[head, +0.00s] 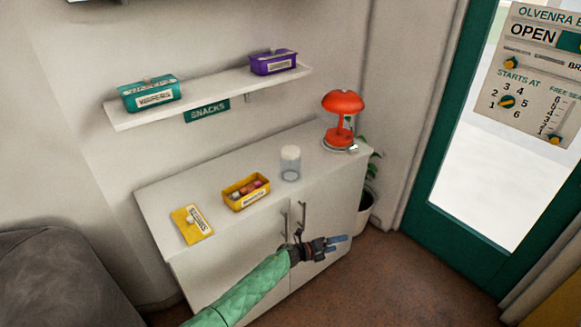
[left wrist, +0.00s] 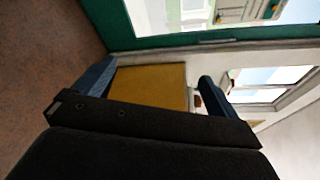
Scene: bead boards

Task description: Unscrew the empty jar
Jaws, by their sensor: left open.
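A clear jar (head: 290,168) with a white lid (head: 290,153) stands upright on top of the white cabinet (head: 225,180); it looks empty. My left gripper (head: 338,244) is in front of the cabinet doors, below the cabinet top and to the right of and nearer than the jar, apart from it. It is open with nothing between its fingers. In the left wrist view the two blue fingers of my left gripper (left wrist: 155,90) are spread, facing the door side of the room. The jar is not in the left wrist view. My right gripper is not in view.
On the cabinet are an open yellow box (head: 246,205) holding several items, a yellow lid (head: 191,224) and a red lamp (head: 342,115). A teal box (head: 150,92) and a purple box (head: 273,62) sit on the shelf. A potted plant (head: 366,205) stands beside the cabinet.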

